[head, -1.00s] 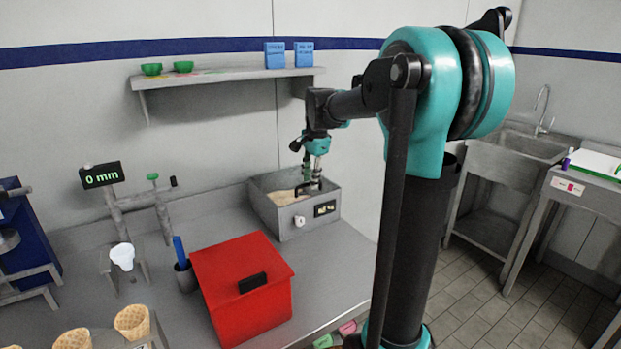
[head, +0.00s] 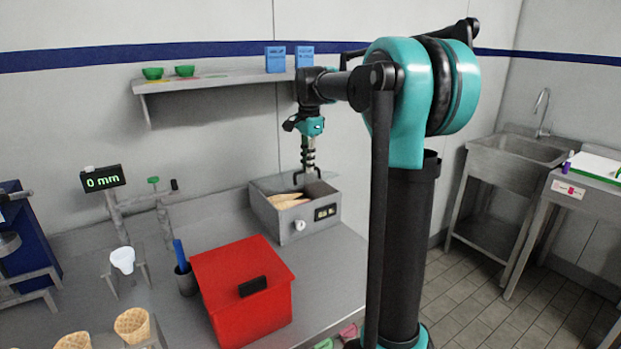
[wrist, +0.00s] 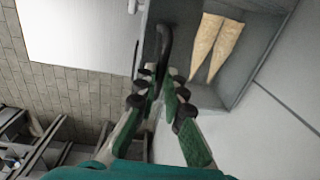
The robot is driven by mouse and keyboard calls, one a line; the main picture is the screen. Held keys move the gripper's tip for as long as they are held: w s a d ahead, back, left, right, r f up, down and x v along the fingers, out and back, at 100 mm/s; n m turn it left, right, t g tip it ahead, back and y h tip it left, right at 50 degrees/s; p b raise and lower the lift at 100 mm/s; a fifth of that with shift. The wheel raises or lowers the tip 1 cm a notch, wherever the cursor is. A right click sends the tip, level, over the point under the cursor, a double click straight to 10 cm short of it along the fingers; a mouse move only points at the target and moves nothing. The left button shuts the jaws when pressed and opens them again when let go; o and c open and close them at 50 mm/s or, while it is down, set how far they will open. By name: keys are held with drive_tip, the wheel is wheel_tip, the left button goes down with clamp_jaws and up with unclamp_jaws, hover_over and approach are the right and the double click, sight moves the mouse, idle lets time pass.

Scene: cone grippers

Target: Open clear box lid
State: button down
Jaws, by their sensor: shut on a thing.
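The grey box (head: 283,226) stands at the back of the counter, with a knob and a dark panel on its front. Pale cones (head: 287,198) lie inside; in the wrist view two cones (wrist: 208,48) show clearly. My gripper (head: 308,168) is above the box, pointing down. In the wrist view my gripper (wrist: 158,82) is shut on a black curved handle (wrist: 165,42), which reaches beyond the fingertips. The clear lid itself is hard to make out, so I cannot tell its exact tilt.
A red lidded box (head: 240,300) stands in front of the grey box, beside a dark cup (head: 186,281) with a blue item. A shelf (head: 220,80) with green bowls and blue boxes hangs close to my arm. Waffle cones (head: 132,325) stand at front left.

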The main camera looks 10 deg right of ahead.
drive_tip(key=w+r, duration=0.1)
drive_tip(key=w+a+r, duration=0.1)
drive_tip(key=r, duration=0.1)
drive_tip(key=shift+w+r, duration=0.15)
drive_tip(key=shift+r, duration=0.1)
drive_tip(key=c, duration=1.6)
unclamp_jaws()
drive_tip(key=shift+w+f, duration=0.15)
drive_tip(key=shift+w, duration=0.05)
drive_tip(key=shift+s, duration=0.15)
wheel_tip(320, 180, up, 12)
drive_tip(key=shift+s+d, duration=0.15)
drive_tip(key=shift+s, duration=0.15)
